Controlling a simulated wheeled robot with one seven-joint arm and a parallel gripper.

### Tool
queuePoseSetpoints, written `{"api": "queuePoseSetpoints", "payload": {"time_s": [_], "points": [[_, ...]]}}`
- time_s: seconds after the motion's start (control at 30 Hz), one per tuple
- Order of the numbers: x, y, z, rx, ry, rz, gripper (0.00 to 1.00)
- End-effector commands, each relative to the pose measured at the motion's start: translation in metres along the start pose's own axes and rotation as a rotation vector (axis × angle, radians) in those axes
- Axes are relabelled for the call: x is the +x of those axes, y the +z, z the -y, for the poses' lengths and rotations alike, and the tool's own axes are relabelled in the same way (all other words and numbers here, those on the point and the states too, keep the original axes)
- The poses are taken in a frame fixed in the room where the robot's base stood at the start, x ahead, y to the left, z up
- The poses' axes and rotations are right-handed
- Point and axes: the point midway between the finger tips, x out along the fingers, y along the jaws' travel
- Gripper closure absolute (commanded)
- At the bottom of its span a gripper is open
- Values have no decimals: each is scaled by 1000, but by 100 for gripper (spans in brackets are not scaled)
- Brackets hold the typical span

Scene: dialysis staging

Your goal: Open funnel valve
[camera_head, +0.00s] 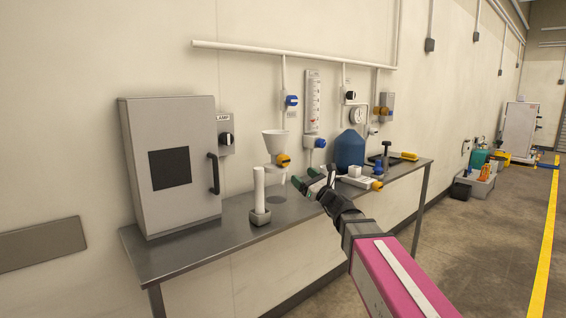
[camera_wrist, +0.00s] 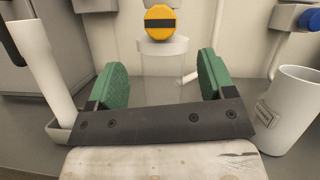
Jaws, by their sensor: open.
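The white funnel (camera_head: 276,143) is mounted at the wall above the steel bench. Its valve has a round yellow knob (camera_head: 282,160) just below the cone. In the wrist view the yellow knob (camera_wrist: 165,10) is at the top centre, with a dark bar across it lying about level. A clear vessel (camera_wrist: 165,62) stands below the valve. My gripper (camera_head: 306,178) is open and empty in front of the bench, to the right of and lower than the knob. In the wrist view its green fingers (camera_wrist: 163,80) are spread wide, apart from the knob.
A white cylinder in a grey holder (camera_head: 260,217) stands left of my gripper on the bench (camera_head: 180,252). A white labelled cup (camera_wrist: 288,112) is close on the right in the wrist view. A grey cabinet (camera_head: 190,200) and blue jug (camera_head: 350,150) flank the area.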

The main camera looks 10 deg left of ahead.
Motion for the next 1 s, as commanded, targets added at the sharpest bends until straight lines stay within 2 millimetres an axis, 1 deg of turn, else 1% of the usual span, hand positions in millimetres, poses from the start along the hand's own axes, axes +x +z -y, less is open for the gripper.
{"api": "queuePoseSetpoints", "payload": {"time_s": [0.17,0.4,0.6,0.8,1.0], "points": [[21,0,2,1,0,1,24],[65,-1,2,0,1,0,24],[92,-1,1,-1,1,0,24],[105,-1,1,-1,0,-1,24],[106,0,0,-1,0,-1,24]]}}
